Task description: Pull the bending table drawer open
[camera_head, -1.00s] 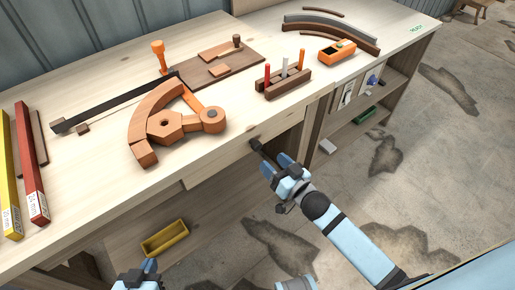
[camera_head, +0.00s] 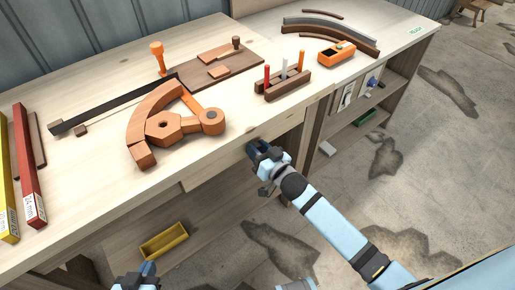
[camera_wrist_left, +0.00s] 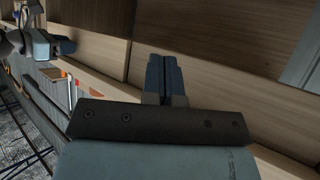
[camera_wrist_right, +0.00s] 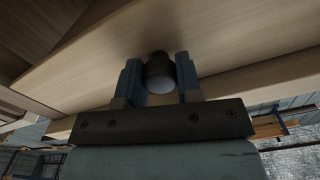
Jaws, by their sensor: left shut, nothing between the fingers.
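The bending table's drawer front (camera_head: 230,165) is a pale wooden panel under the tabletop edge, and it looks closed. Its dark round knob (camera_wrist_right: 160,72) shows in the right wrist view, between the two fingers of my right gripper (camera_wrist_right: 158,80). The fingers stand open on either side of the knob, very close to it; I cannot tell whether they touch it. In the head view my right gripper (camera_head: 262,150) hides most of the knob. My left gripper (camera_head: 148,270) is low at the bottom edge, away from the drawer; its fingers (camera_wrist_left: 165,75) are shut and empty.
A yellow bin (camera_head: 163,241) sits below. The floor in front of the drawer is clear apart from my arm.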

